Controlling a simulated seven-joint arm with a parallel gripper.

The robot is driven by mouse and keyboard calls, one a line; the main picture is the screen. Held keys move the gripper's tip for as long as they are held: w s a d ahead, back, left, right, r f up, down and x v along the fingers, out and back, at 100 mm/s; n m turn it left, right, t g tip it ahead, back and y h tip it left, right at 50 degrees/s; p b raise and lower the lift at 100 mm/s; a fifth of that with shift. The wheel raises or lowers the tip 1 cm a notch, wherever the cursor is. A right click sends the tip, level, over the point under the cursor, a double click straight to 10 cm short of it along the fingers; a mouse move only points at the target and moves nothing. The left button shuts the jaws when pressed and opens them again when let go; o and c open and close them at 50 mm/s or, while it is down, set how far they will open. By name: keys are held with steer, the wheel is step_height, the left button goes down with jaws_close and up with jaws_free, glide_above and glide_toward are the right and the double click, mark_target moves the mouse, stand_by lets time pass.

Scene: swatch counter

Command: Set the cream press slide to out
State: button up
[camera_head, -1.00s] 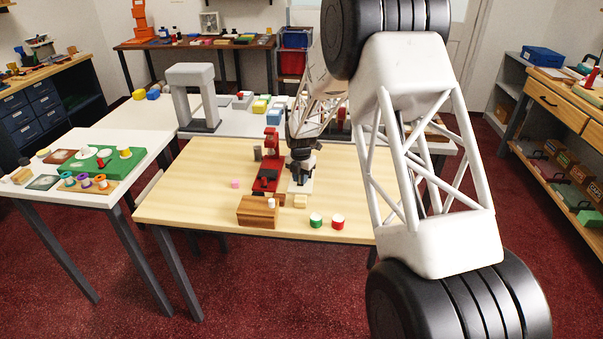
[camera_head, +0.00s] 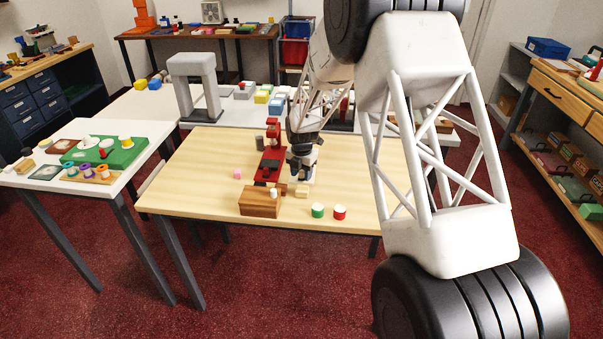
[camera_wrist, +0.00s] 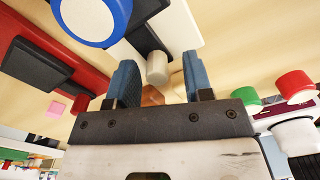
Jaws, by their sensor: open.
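The cream press (camera_wrist: 183,22) shows at the top of the wrist view, with a dark strip (camera_wrist: 147,35), a blue-rimmed white disc (camera_wrist: 92,16) and a pale cylindrical knob (camera_wrist: 157,68) near its lower end. My gripper (camera_wrist: 160,70) is open, its blue fingers on either side of the knob; I cannot tell whether either touches it. In the head view my gripper (camera_head: 301,172) is low over the cream press (camera_head: 312,163) and hides most of it, so the slide's position is unclear there.
A red press (camera_head: 268,162) stands close to the left. A wooden block (camera_head: 259,202) with a white knob, a small tan block (camera_head: 301,192), and green (camera_head: 318,210) and red (camera_head: 339,212) capped cylinders sit towards the front edge.

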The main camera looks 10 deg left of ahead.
steer(key=shift+r, duration=0.1)
steer(key=shift+r, duration=3.8)
